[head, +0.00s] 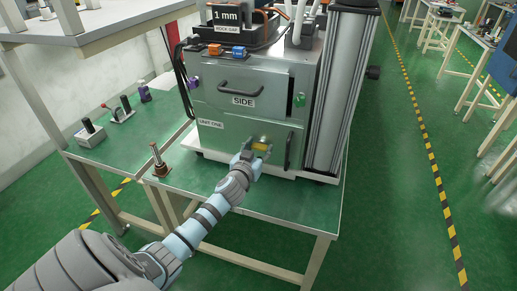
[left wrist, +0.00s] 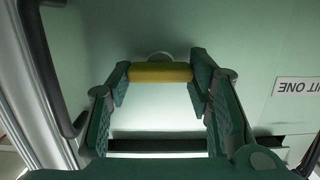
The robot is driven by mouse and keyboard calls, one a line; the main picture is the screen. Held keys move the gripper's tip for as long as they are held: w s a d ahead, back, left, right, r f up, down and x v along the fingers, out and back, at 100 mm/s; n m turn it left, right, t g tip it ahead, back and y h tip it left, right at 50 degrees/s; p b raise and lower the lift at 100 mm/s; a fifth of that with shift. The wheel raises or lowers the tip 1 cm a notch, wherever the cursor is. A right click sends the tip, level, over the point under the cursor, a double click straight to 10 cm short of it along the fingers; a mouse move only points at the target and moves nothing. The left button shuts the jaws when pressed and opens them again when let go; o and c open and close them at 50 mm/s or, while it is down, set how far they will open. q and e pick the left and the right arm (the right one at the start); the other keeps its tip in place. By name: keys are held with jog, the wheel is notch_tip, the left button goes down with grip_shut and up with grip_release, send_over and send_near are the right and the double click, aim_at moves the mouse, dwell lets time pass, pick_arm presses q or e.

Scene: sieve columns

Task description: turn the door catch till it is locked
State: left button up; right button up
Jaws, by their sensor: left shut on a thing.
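The door catch (head: 261,147) is a yellow bar on the lower front door (head: 240,124) of the grey-green unit. It lies roughly level across the door face. In the left wrist view the yellow catch (left wrist: 160,72) spans between the fingers of my left gripper (left wrist: 161,80), with a finger pad at each end and a round pale boss behind it. My left gripper (head: 254,152) is shut on the catch, and its arm comes up from the lower left. The fingers hide part of the catch in the head view. My right gripper is not in view.
A dark upright handle (head: 289,150) stands just right of the catch. A drawer handle (head: 240,88) sits above, by the SIDE label. A metal post (head: 159,160) stands on the green bench to the left. A thick grey column (head: 342,90) rises at the right.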

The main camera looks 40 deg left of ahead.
pick_arm(q)
jog(key=m+y, duration=0.1)
jog(key=m, duration=0.2)
jog(key=shift+d+m, duration=0.15)
jog(key=shift+m, duration=0.25)
jog(key=m+y, duration=0.1)
jog(key=m, duration=0.4)
jog(key=shift+d+f, duration=0.1)
jog(key=shift+f, duration=0.05)
jog(key=m, duration=0.3)
jog(key=shift+f+m+y, duration=0.1)
jog(key=shift+m+y, duration=0.2)
jog(key=shift+m, duration=0.1)
jog(key=m, duration=0.4)
jog(key=shift+t+y, duration=0.3)
jog(key=shift+y, duration=0.1)
jog(key=o, duration=1.4)
jog(key=shift+w, duration=0.1)
jog(key=shift+c, duration=0.2)
